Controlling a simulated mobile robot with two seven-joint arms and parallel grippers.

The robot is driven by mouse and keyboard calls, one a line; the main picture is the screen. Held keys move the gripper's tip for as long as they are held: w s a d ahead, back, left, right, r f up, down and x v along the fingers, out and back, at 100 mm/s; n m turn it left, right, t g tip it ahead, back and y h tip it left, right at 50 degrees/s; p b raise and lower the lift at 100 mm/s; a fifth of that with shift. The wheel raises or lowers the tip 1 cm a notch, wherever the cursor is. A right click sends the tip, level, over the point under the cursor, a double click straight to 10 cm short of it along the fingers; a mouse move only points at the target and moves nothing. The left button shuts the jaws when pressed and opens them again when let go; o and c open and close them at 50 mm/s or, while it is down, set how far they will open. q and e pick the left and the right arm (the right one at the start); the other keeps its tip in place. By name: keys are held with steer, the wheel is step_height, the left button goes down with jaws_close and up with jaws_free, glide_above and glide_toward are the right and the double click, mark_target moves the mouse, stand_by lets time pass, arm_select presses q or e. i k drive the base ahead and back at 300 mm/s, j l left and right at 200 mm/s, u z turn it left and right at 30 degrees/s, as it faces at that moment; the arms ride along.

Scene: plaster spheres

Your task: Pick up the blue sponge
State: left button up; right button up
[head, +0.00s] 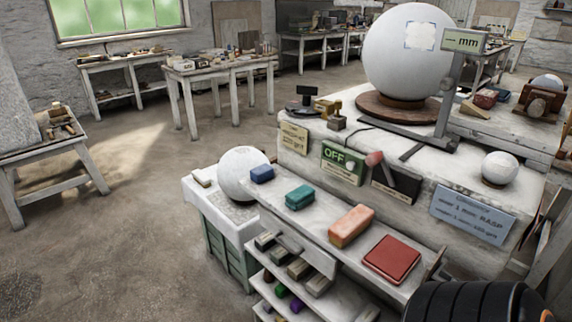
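The blue sponge (262,174) is a small dark blue block at the far left end of a pale shelf top. It lies close to the right side of a white sphere (243,172). A teal block (299,196) lies to its right on the same shelf. Neither of my grippers shows in the head view, so I cannot tell their state or how far they are from the sponge.
An orange block (351,226) and a red block (392,259) lie further along the shelf top (322,211). A green OFF sign (343,163) stands behind. A large white sphere (407,50) sits on the bench. Open floor (120,230) lies to the left.

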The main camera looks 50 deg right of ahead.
mark_target(263, 173)
steer(key=i+z, duration=0.25)
steer(key=z, duration=0.15)
steer(key=i+j+z, duration=0.15)
steer(key=z, duration=0.25)
steer(key=i+j+z, duration=0.25)
steer(key=z, duration=0.15)
steer(key=i+j+z, duration=0.4)
steer(key=j+z, duration=0.2)
steer(key=z, duration=0.2)
steer(key=i, duration=0.05)
